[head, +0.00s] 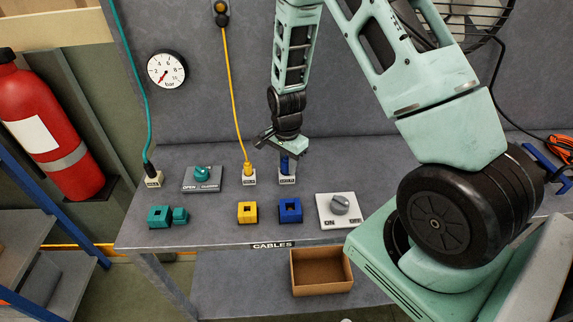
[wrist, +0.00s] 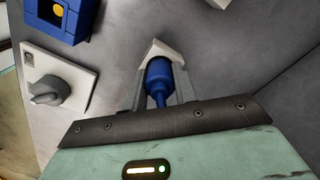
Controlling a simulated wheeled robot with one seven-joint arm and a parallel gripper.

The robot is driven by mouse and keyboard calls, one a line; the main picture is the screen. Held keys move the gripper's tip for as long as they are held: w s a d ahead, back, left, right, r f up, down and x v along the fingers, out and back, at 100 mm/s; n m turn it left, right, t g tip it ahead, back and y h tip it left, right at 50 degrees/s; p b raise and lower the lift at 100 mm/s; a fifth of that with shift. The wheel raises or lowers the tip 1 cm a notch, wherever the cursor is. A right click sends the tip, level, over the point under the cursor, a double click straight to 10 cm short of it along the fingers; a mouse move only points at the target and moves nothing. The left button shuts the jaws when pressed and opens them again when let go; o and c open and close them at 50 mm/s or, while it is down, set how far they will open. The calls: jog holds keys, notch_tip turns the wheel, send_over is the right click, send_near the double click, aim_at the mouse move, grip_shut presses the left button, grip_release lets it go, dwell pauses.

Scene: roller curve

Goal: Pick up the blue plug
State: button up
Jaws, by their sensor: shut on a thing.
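The blue plug (wrist: 158,78) is between the fingers of my gripper (wrist: 162,98) in the wrist view, and the gripper is shut on it. Beyond the plug's far end is a small white block (wrist: 154,50); I cannot tell whether the plug sits in it or is just clear of it. In the head view my gripper (head: 287,157) points down over the white block (head: 287,180) at the back of the bench, and the blue plug (head: 287,166) shows just above that block, partly hidden by the gripper.
A blue socket (head: 290,210) and a yellow socket (head: 247,212) stand in front. A dial switch (head: 339,210) is at right, a valve plate (head: 202,178) at left. Cabled yellow plug (head: 249,168) stands close left of my gripper. Teal blocks (head: 160,216) sit at far left.

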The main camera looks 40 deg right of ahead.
aim_at(287, 158)
notch_tip(287, 158, up, 10)
jog(key=shift+f+b, duration=0.25)
jog(key=shift+b, duration=1)
jog(key=shift+f+b, duration=0.85)
jog(key=shift+f, duration=0.65)
jog(key=shift+r, duration=0.1)
